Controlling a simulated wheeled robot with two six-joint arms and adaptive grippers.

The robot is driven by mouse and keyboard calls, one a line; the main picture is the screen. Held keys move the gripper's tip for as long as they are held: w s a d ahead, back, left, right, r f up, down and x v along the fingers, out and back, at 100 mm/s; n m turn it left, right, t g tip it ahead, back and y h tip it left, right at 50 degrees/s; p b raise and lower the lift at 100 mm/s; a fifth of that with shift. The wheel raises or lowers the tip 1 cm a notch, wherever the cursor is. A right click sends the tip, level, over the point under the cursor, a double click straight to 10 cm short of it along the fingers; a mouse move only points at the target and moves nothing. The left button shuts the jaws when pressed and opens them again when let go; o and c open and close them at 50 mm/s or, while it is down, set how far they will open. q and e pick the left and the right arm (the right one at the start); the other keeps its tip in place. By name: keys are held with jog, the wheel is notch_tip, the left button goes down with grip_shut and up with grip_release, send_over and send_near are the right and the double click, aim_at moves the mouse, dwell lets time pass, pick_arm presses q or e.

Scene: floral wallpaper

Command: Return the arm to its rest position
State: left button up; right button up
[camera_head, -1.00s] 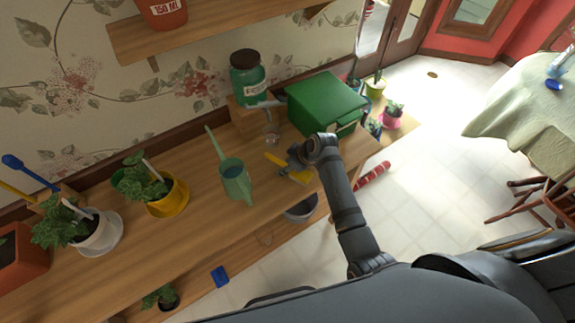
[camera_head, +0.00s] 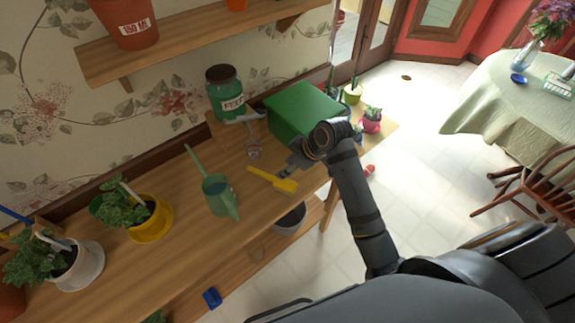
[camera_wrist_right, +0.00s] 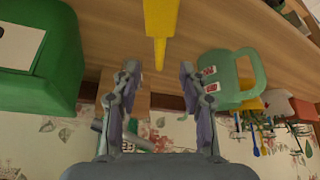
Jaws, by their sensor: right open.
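My right arm reaches in from the lower right in the head view. Its gripper (camera_head: 296,165) is over the wooden bench, close to the yellow hand tool (camera_head: 274,180) and in front of the green box (camera_head: 300,112). In the right wrist view the two fingers (camera_wrist_right: 160,88) stand apart with nothing held between them. The yellow tool (camera_wrist_right: 160,25) shows just beyond the fingertips. The green box (camera_wrist_right: 60,60) is on the left there and the green watering can (camera_wrist_right: 222,68) on the right. My left gripper is not in view.
The bench (camera_head: 180,252) also holds a watering can (camera_head: 218,194), a plant in a yellow pot (camera_head: 152,225), a plant in a white pot (camera_head: 85,275) and a green jar (camera_head: 224,92). A shelf (camera_head: 190,48) runs above. Open floor (camera_head: 430,180) lies to the right.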

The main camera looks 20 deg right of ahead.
jog(key=s+d+f+m+h, duration=0.3)
jog(key=s+d+m, duration=0.1)
jog(key=s, duration=0.5)
jog(key=s+d+f+m+h, duration=0.2)
jog(key=s+d+m, duration=0.2)
jog(key=s, duration=0.5)
notch_tip(320, 180, down, 27)
jog(key=s+d+g, duration=0.2)
jog(key=s+d, duration=0.1)
jog(key=s+d+f+g, duration=0.1)
jog(key=s+f, duration=1.4)
jog(key=s, duration=0.3)
jog(key=shift+f, duration=0.15)
